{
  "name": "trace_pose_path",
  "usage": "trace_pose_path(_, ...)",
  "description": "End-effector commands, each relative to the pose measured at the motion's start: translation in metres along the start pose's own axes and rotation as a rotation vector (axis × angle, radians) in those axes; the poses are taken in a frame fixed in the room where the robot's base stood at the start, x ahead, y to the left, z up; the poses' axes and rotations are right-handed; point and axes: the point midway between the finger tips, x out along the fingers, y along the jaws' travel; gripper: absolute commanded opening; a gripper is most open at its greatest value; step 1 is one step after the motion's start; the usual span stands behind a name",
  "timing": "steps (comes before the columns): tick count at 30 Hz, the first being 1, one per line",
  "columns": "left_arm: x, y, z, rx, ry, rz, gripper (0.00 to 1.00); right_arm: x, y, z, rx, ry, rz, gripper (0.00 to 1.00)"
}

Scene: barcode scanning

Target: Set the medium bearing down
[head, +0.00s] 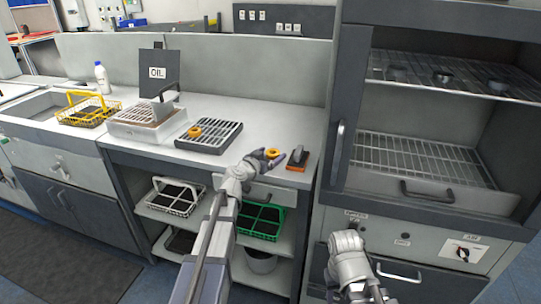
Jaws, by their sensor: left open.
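My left gripper (267,161) is open over the right part of the worktop. An orange ring-shaped bearing (272,153) is at its fingertips; I cannot tell whether they touch. A second orange bearing (194,132) lies on the dark slatted tray (222,140) to the left. Several dark rings, one of them at the middle (442,77), lie on the upper wire rack of the cabinet. I cannot tell by size which ring is the medium one. My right gripper (350,262) is low in front of the cabinet, its fingers not clear.
A dark block with an orange base (298,159) stands right of the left gripper. The open cabinet (337,150) bounds the worktop at right.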

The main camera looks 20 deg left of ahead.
Motion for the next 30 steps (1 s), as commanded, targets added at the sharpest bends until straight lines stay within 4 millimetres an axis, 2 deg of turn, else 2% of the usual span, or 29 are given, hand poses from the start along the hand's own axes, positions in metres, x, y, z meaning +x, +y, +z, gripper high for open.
trace_pose_path(8,-0.002,0.0,-0.006,0.0,0.0,0.0,0.93,-0.006,0.001,0.0,0.0,0.0,0.0,0.5)
trace_pose_path(21,-0.09,0.001,-0.004,-0.001,0.0,-0.002,0.93,-0.022,0.002,0.001,0.0,0.0,0.0,0.5)
trace_pose_path(25,-0.107,0.001,-0.004,-0.001,0.0,-0.002,0.93,-0.025,0.002,0.002,0.0,0.0,0.0,0.5)
trace_pose_path(30,-0.119,0.0,-0.003,0.0,0.0,-0.001,0.93,-0.027,0.003,0.002,0.0,0.0,0.0,0.5)
